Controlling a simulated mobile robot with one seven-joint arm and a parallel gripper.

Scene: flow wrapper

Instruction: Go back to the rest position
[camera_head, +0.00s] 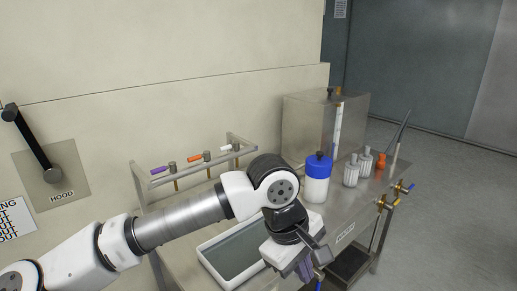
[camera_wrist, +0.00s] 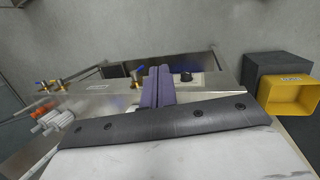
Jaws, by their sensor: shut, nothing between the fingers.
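My gripper (camera_head: 305,270) hangs at the end of my arm over the front of the steel bench, beside the white tray (camera_head: 216,262). Its purple fingers also show in the wrist view (camera_wrist: 158,88), close together with nothing between them. The bench surface just under the fingertips is partly hidden by my wrist.
A blue-capped white bottle (camera_head: 317,179), ribbed white containers (camera_head: 351,171) and an orange item (camera_head: 381,161) stand right of my wrist. A steel box (camera_head: 305,117) and a valve rail (camera_head: 190,163) are behind. The wrist view shows a yellow bin (camera_wrist: 290,97) beside a grey box (camera_wrist: 270,67).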

